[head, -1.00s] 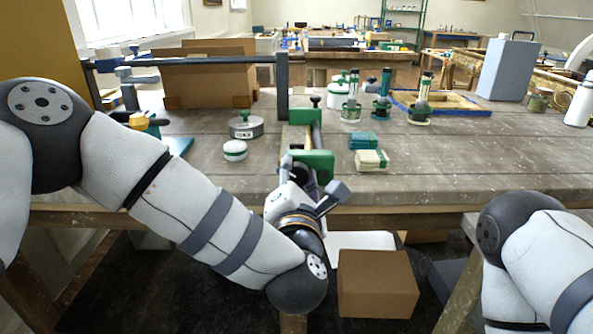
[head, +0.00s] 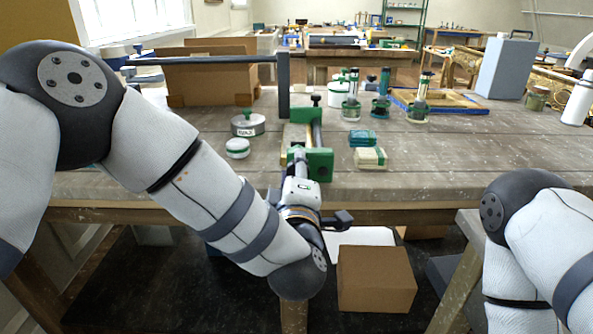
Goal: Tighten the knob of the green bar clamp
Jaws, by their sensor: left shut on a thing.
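The green bar clamp (head: 319,165) lies on the workbench near its front edge, its bar pointing away from me. One green jaw is at the near end and another farther back, with a small dark piece on top. My left gripper (head: 299,160) is at the near end, in front of and beside the near green jaw. It is shut on the clamp's knob, which the fingers and wrist mostly hide. My right arm shows at the lower right, but its gripper is out of view.
On the workbench (head: 450,165), a round tin (head: 248,126) and a white-green jar (head: 237,148) stand left of the clamp. Teal and cream blocks (head: 369,158) lie to its right. A dark upright post (head: 283,85) stands behind. A cardboard box (head: 376,279) sits below the bench.

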